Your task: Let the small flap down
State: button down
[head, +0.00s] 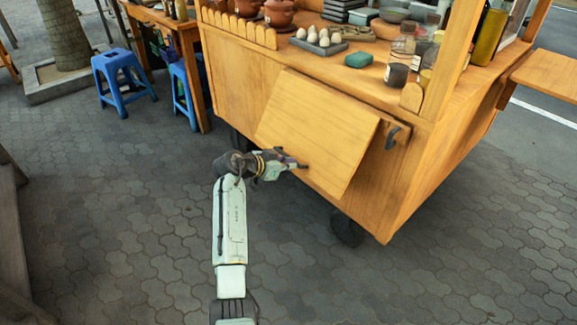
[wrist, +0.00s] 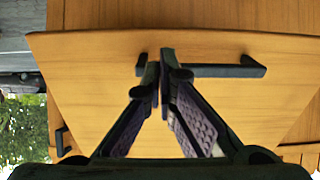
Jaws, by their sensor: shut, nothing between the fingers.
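The wooden flap (head: 315,130) is on the front of the cart. It stands at a slant, out from the cart's front face. In the wrist view the flap (wrist: 90,85) fills most of the picture and carries a dark bar handle (wrist: 235,71). My gripper (head: 300,165) is by the flap's lower part. In the wrist view my gripper (wrist: 160,62) is shut and empty, its fingertips overlapping the handle's left end. I cannot tell whether they touch it. A dark catch (head: 392,137) is on the cart right of the flap.
The wooden cart (head: 400,190) stands on wheels on grey paving. Its counter holds pots, eggs, jars and a green block (head: 359,60). A wooden side board (head: 548,75) sticks out at right. Blue stools (head: 122,72) stand at left. The paving in front is clear.

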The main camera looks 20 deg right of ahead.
jog(key=w+d+f+t+h+b, duration=0.1)
jog(key=w+d+f+h+b, duration=0.1)
jog(key=b, duration=1.2)
jog(key=w+d+f+t+h+b, duration=0.1)
jog(key=d+f+h+b, duration=0.3)
jog(key=d+b, duration=0.5)
notch_tip(320, 180, down, 2)
jog(key=w+b, duration=0.1)
jog(key=b, duration=0.3)
jog(key=shift+d+f+b, duration=0.25)
jog(key=shift+b, duration=0.15)
jog(key=shift+d+r, duration=0.1)
jog(key=shift+r, duration=0.05)
